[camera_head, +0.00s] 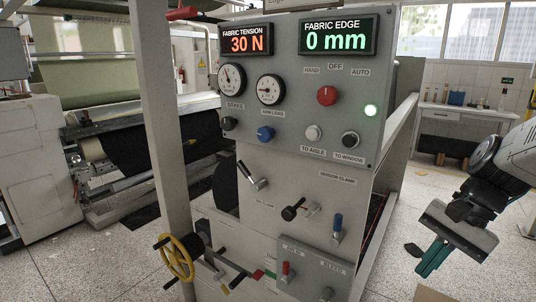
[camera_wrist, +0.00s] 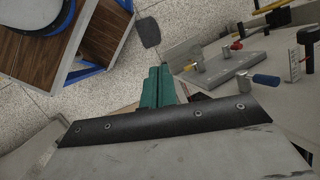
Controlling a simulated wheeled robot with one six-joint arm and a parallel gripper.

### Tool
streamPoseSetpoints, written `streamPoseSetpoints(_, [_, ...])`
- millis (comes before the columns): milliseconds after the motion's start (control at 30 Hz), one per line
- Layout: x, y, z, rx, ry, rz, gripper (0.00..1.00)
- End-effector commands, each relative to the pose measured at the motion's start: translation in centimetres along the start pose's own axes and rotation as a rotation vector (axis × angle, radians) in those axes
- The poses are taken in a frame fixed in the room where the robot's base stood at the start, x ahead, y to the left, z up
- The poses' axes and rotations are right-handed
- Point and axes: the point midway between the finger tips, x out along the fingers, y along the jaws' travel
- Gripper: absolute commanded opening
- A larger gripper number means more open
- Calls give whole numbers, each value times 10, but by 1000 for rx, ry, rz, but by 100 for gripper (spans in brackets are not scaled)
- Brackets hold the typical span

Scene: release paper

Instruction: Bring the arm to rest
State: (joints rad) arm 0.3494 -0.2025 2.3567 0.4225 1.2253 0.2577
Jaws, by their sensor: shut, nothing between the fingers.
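My gripper (camera_head: 432,258) is at the lower right in the head view, with its green fingers closed together and pointing down and left. In the wrist view my gripper (camera_wrist: 158,72) shows its green fingers side by side with nothing between them. The gripper is apart from the grey control panel (camera_head: 290,95), to the right of it. My dark wrist and pale arm come in from the right edge.
The machine post carries levers, including a blue-handled lever (camera_head: 337,228), and a yellow handwheel (camera_head: 176,258) at lower left. Fabric rolls (camera_head: 110,125) stand behind. A bench (camera_head: 450,125) is at the back right. Speckled floor (camera_head: 415,195) lies open between the machine and bench.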

Motion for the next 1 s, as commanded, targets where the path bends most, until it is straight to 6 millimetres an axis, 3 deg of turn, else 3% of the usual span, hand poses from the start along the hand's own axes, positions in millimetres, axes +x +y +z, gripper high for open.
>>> streamPoseSetpoints(33, [-1, 9, 18, -115, 35, 55, 0])
streamPoseSetpoints(200, [-5, 43, 62, -479, 146, 249, 0])
streamPoseSetpoints(400, [-12, 66, 94, -719, 268, 372, 0])
streamPoseSetpoints(633, [-17, 62, 112, -807, 335, 358, 0])
streamPoseSetpoints(1000, [-17, 61, 113, -809, 331, 357, 0])
